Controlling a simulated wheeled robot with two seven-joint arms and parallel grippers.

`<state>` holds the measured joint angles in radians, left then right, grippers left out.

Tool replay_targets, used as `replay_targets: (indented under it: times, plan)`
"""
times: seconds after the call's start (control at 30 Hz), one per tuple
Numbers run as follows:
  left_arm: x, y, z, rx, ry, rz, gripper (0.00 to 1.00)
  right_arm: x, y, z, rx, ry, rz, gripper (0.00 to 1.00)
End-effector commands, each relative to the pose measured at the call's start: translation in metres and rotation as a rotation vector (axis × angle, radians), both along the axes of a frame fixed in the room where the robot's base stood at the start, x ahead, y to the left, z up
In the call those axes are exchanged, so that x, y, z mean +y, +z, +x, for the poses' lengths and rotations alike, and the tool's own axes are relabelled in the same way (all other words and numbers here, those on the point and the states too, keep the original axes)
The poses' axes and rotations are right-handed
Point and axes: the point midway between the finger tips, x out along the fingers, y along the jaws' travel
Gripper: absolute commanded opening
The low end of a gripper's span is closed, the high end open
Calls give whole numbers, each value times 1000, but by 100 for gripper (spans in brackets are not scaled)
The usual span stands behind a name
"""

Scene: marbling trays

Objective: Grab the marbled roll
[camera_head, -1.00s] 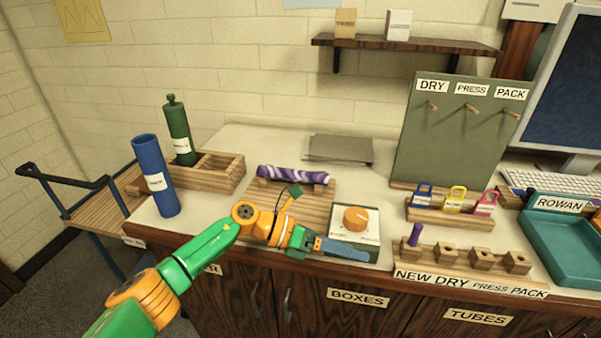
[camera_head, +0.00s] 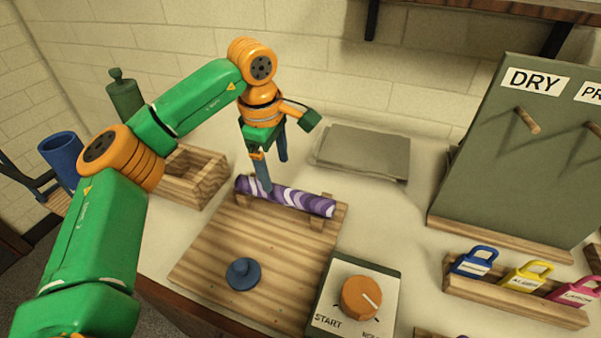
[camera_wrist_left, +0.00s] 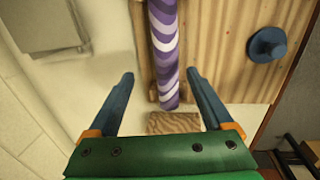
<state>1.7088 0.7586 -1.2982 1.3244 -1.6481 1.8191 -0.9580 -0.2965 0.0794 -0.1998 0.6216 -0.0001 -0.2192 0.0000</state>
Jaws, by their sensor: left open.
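The marbled roll (camera_head: 298,201), purple with white swirls, lies across small wooden supports on a wooden board (camera_head: 215,250). My left gripper (camera_head: 275,176) points down over the roll's left part, its blue fingers open. In the left wrist view the roll (camera_wrist_left: 164,45) runs from the top edge down between the open fingers (camera_wrist_left: 160,74), its end near the palm. The fingers are apart from each other, one on each side of the roll. Whether either touches it I cannot tell. My right gripper does not show.
A blue round knob (camera_head: 243,273) stands on the board, with an orange dial box (camera_head: 361,300) to its right. A wooden box (camera_head: 190,176) is on the left and grey sheets (camera_head: 365,153) lie behind. A green pegboard (camera_head: 510,165) and padlocks (camera_head: 474,262) are at right.

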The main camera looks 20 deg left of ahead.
Motion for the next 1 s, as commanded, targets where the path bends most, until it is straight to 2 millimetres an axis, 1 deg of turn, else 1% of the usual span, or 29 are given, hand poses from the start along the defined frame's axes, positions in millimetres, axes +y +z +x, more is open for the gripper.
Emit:
replay_targets:
  times: [0.07, 0.17, 0.33, 0.43, 0.5, 0.67, 0.7, 0.77, 0.8, 0.87, 0.9, 0.97, 1.0]
  plan:
    - [3, -2, 0, 0, 0, 13, 84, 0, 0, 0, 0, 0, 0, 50]
    - [3, -15, 1, 2, -2, 15, 84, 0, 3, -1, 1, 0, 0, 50]
    - [-1, -46, 2, 5, -2, 13, 84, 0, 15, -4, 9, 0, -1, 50]
    - [-1, -63, 5, 3, -1, 11, 84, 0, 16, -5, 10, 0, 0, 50]
    - [-1, -69, 5, 1, -1, 11, 84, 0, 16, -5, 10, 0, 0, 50]
    - [-1, -70, 6, -1, -1, 10, 84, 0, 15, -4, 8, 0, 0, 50]
    - [-1, -70, 6, -1, -1, 10, 82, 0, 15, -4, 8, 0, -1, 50]
    - [-1, -70, 6, -1, -1, 10, 66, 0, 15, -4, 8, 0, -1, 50]
    - [-1, -70, 6, -1, -1, 10, 55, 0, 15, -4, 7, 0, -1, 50]
    - [-1, -70, 6, -1, -1, 10, 39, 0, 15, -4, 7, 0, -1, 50]
    - [-1, -70, 6, 0, -1, 10, 28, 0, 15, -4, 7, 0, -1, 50]
    - [-1, -70, 6, 0, -1, 10, 12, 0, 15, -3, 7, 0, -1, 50]
    - [-1, -70, 6, 0, -1, 10, 1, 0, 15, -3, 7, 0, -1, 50]
